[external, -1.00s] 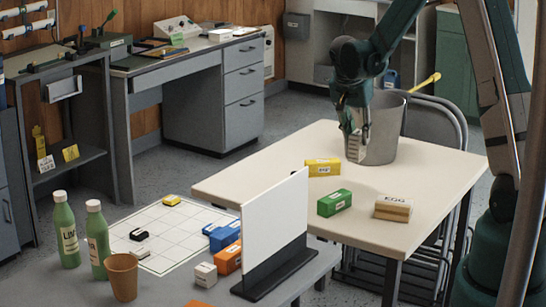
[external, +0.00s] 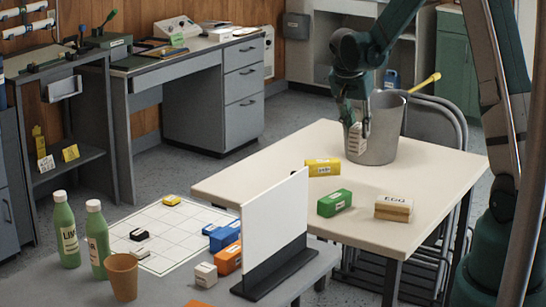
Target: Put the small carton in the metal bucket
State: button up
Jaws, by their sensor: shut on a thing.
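The metal bucket (external: 383,145) is a grey, open-topped pail standing upright at the back of the cream table. My gripper (external: 356,127) points down at the bucket's left side, in front of its left edge in the picture. It is shut on a small whitish carton (external: 357,140) with dark print. The carton overlaps the bucket's left wall in the picture. I cannot tell whether it touches the bucket. The inside of the bucket is hidden.
A white upright panel (external: 275,222) stands at the near left. The table's left part is clear.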

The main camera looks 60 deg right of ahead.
notch_tip(320, 180, up, 10)
jog(key=shift+w+d+r, duration=0.1)
jog(key=shift+d, duration=0.2)
jog(key=w+d+n+t+p, duration=0.15)
jog(key=w+d, duration=0.25)
jog(key=d, duration=0.9)
jog(key=w+d+n, duration=0.2)
jog(key=w+d, duration=0.2)
jog(key=d, duration=1)
notch_tip(320, 180, down, 11)
jog(key=shift+s, duration=0.15)
jog(key=shift+a, duration=0.1)
notch_tip(320, 180, down, 6)
jog(key=b, duration=0.1)
jog(key=shift+f, duration=0.25)
jog(key=shift+f, duration=0.1)
